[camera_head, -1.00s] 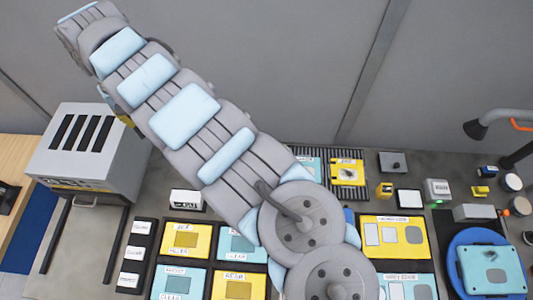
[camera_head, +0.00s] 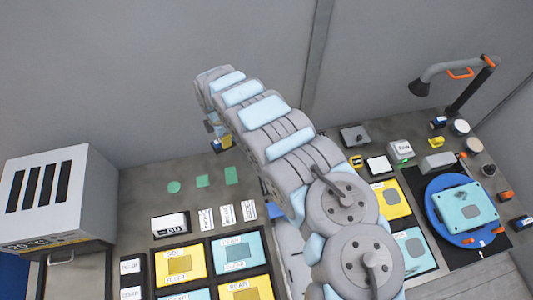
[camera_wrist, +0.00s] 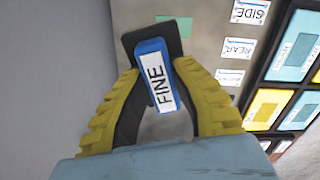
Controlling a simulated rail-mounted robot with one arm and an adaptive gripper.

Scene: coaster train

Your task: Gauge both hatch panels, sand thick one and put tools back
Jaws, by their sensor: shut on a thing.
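My gripper (camera_wrist: 160,115) has yellow fingers and is shut on a blue block labelled FINE (camera_wrist: 156,75), held tilted with a dark piece behind it. A teal hatch panel (camera_head: 468,208) lies on the round blue turntable (camera_head: 440,222) at the right. Yellow and teal panels (camera_head: 180,262) lie in a dark rack at the front. The gauge cannot be made out.
A grey slotted box (camera_head: 110,195) stands at the left. Green marks (camera_head: 203,181) and white label cards (camera_head: 228,214) are on the bench. Small tools and round pots (camera_head: 460,127) crowd the back right, under a bent lamp (camera_head: 440,75). The bench around the green marks is clear.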

